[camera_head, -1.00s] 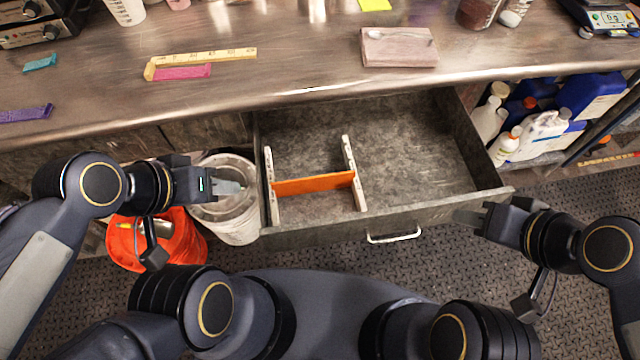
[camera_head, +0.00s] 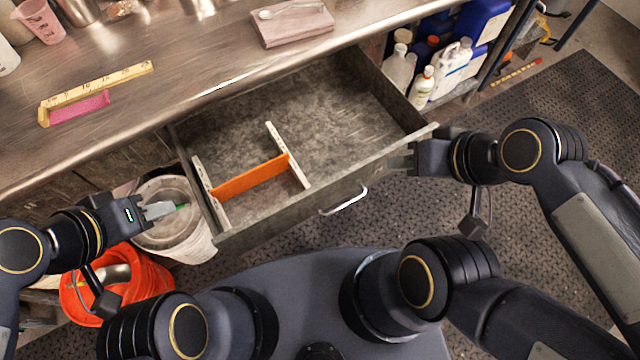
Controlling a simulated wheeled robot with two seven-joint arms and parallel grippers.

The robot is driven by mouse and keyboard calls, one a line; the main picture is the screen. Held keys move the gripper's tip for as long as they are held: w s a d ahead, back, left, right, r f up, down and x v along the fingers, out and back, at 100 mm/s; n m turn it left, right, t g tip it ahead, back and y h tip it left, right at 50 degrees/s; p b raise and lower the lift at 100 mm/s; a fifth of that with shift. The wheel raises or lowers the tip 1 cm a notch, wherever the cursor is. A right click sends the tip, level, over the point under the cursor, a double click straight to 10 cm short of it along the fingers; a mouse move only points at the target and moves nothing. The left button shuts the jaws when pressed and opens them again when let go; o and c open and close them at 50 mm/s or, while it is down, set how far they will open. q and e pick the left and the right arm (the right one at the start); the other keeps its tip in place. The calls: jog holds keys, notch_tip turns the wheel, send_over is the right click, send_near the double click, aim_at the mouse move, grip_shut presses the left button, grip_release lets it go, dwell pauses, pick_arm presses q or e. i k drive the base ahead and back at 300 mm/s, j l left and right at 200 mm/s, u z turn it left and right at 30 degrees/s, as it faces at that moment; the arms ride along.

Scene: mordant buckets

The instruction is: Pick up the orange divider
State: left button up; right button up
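The orange divider (camera_head: 251,177) is a flat strip inside the open drawer (camera_head: 350,171). It stands across the left part, between a white slotted rail (camera_head: 207,190) on its left and another white slotted rail (camera_head: 288,157) on its right. My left gripper (camera_head: 172,209) is left of the drawer, over a white bucket (camera_head: 200,246), apart from the divider. My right gripper (camera_head: 393,162) is by the drawer's front right corner, well right of the divider. Neither gripper holds anything that I can see. The finger gaps are too small to judge.
An orange bucket (camera_head: 150,275) stands on the floor under my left arm. The metal counter (camera_head: 190,70) overhangs the drawer's back and carries a yellow ruler (camera_head: 100,90), a pink strip (camera_head: 80,108) and a pinkish block (camera_head: 293,24). The drawer's right part is empty.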

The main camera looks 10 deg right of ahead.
aim_at(235, 187)
jog(key=k, duration=0.25)
jog(key=k+z, duration=0.15)
jog(key=z, duration=0.25)
jog(key=k+z, duration=0.1)
jog(key=z, duration=0.3)
jog(key=k+l+z, duration=0.15)
jog(key=z, duration=0.2)
jog(key=j+z, duration=0.25)
jog(key=j, duration=0.45)
jog(key=k+j+z, duration=0.25)
jog(key=j, duration=0.4)
jog(key=i, duration=0.1)
